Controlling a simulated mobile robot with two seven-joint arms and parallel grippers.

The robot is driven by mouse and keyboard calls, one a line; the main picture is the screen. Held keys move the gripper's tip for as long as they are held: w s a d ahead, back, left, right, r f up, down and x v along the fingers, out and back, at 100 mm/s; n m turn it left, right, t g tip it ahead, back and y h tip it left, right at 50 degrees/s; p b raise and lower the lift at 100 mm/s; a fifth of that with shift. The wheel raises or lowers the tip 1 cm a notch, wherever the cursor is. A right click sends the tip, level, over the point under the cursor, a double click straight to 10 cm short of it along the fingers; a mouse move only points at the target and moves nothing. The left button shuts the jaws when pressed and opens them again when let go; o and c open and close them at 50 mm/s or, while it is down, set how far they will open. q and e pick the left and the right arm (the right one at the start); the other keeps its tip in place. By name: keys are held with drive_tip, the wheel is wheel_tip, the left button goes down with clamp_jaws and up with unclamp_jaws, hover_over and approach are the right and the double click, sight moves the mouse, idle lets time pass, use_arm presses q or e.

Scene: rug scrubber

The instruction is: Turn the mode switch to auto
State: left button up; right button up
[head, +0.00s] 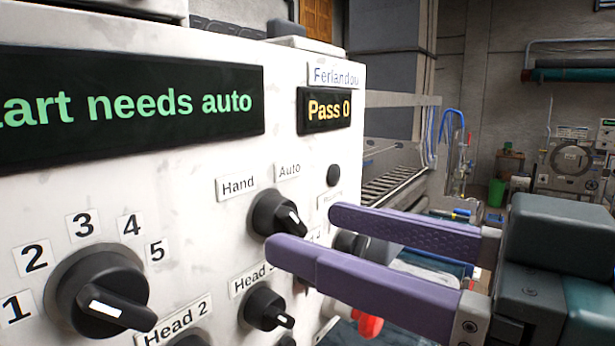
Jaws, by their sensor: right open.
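The mode switch (273,214) is a black rotary knob with a white mark on a white control panel. The label "Hand" (238,184) is at its upper left and "Auto" (289,170) at its upper right. Its bar slants toward the lower right in the picture; I cannot tell which label it is set to. My right gripper (302,232) is open, with two purple fingers coming in from the right. One fingertip is just right of the knob, the other just below it. I cannot tell whether they touch it. My left gripper is not in view.
A display (130,106) reads "...art needs auto", and a smaller one (324,109) reads "Pass 0". A numbered dial (100,290) is at the lower left. A small knob (265,309) sits below the switch. A red part (368,324) shows under the fingers.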

sight(283, 219)
drive_tip(key=shift+p+x, duration=0.4)
drive_tip(key=shift+x, duration=1)
drive_tip(key=shift+c, duration=0.3)
clamp_jaws()
